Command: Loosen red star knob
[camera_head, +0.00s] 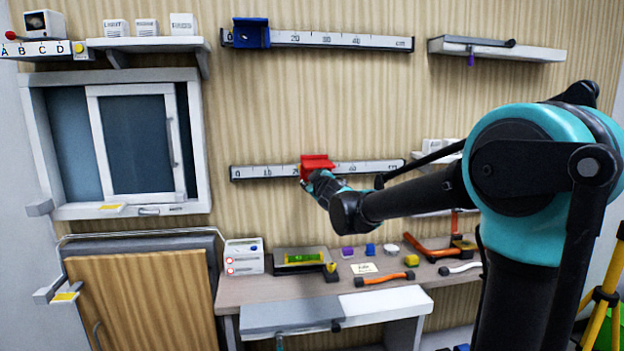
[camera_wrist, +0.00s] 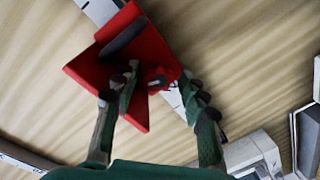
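The red carriage (camera_head: 316,163) sits on the lower wall rail (camera_head: 262,171), near the 20 to 40 marks. In the wrist view the red carriage (camera_wrist: 148,48) fills the upper middle, tilted in the picture. The small red star knob (camera_wrist: 157,82) shows between my fingers, partly dark at its centre. My gripper (camera_wrist: 160,76) is open, with one finger left of the knob and one right of it. A gap shows on both sides of the knob. In the head view my gripper (camera_head: 318,180) is at the carriage's lower front and hides the knob.
An upper rail (camera_head: 340,41) carries a blue carriage (camera_head: 251,33). A sliding window (camera_head: 140,140) is at left, and a shelf (camera_head: 500,49) at upper right.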

